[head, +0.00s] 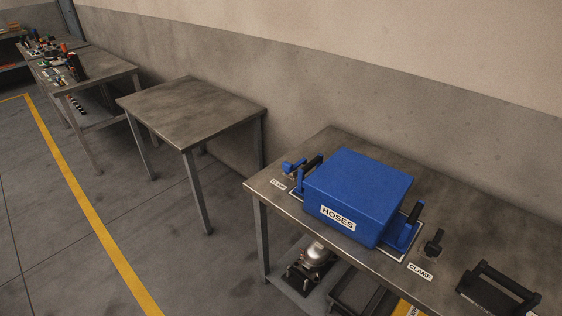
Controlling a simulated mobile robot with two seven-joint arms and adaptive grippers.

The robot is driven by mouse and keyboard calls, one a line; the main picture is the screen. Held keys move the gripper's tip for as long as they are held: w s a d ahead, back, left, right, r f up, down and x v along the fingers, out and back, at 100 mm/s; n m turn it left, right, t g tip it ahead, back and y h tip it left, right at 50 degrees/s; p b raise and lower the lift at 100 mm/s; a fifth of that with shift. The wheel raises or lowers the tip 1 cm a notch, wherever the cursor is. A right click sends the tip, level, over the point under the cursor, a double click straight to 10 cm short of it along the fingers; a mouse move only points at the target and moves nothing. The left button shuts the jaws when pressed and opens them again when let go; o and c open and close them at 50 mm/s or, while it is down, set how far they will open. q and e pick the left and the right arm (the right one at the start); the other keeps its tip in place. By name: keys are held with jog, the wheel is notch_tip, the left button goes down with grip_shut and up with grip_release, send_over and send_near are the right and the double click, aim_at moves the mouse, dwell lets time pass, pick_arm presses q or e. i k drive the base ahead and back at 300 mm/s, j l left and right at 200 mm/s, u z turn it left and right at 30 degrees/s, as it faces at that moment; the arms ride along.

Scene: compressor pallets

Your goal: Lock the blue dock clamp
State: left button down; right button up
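A blue box (357,187) labelled HOSES sits on the metal table at the right of the head view. A blue clamp fitting (294,167) with a black bar stands at the box's left side. Another blue fitting (402,233) with a black bar stands at its right side. A CLAMP label (278,184) lies by the left fitting, and a second CLAMP label (420,271) lies right of the box, near a black knob (434,243). I cannot tell whether either fitting is locked. Neither of my grippers is in view.
A black handled item (497,290) stands on the table (475,232) at the lower right. A silver part (316,256) sits on the shelf below. An empty table (190,110) stands to the left, and a cluttered table (105,70) beyond it. The floor at left is clear, with a yellow line (75,180).

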aim_at(287, 166)
jog(key=i+j+z, duration=0.2)
jog(key=i+j, duration=0.7)
